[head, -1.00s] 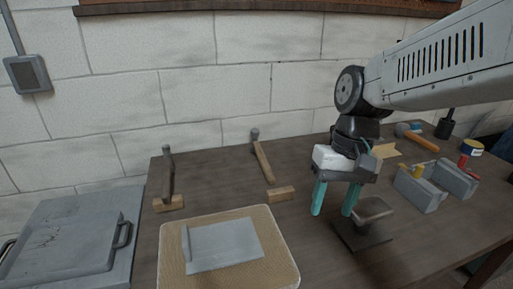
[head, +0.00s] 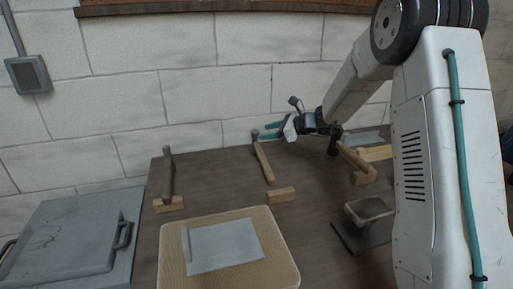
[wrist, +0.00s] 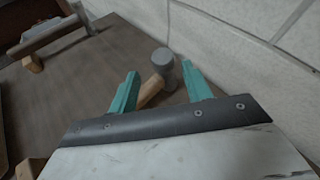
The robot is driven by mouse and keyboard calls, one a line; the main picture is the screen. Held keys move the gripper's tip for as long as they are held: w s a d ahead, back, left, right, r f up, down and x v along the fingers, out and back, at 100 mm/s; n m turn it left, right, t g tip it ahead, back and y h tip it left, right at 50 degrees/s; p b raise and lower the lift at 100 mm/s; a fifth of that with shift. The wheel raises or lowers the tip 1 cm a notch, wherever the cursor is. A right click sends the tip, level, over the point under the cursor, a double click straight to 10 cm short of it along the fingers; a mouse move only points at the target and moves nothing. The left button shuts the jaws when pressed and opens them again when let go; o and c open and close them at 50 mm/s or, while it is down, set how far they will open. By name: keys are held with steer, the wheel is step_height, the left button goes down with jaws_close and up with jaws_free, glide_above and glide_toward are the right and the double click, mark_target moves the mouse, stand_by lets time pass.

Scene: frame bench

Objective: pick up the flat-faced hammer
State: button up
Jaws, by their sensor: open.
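A hammer with a grey, blunt, round head and a wooden handle (head: 263,160) leans on a small wood block in the middle of the bench. In the wrist view its head (wrist: 163,60) shows just beyond and between my fingertips, and its handle runs down behind the left finger. My gripper (head: 267,130) is open and empty, reaching left with its teal fingers close to this hammer's head. I cannot tell whether they touch it. Two other hammers show: a dark-handled one (head: 168,176) at the left and a wooden-handled one (head: 354,158) at the right, partly behind my arm.
A tan mat (head: 283,262) with a grey plate (head: 222,246) lies at the front. A small dark stand (head: 368,209) is to its right. A grey case (head: 66,240) is at the far left. The block wall (head: 215,100) stands close behind the hammers.

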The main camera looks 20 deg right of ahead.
steer(key=x, duration=0.8)
steer(key=shift+w+d+f, duration=0.15)
steer(key=shift+d, duration=0.1)
jaws_close()
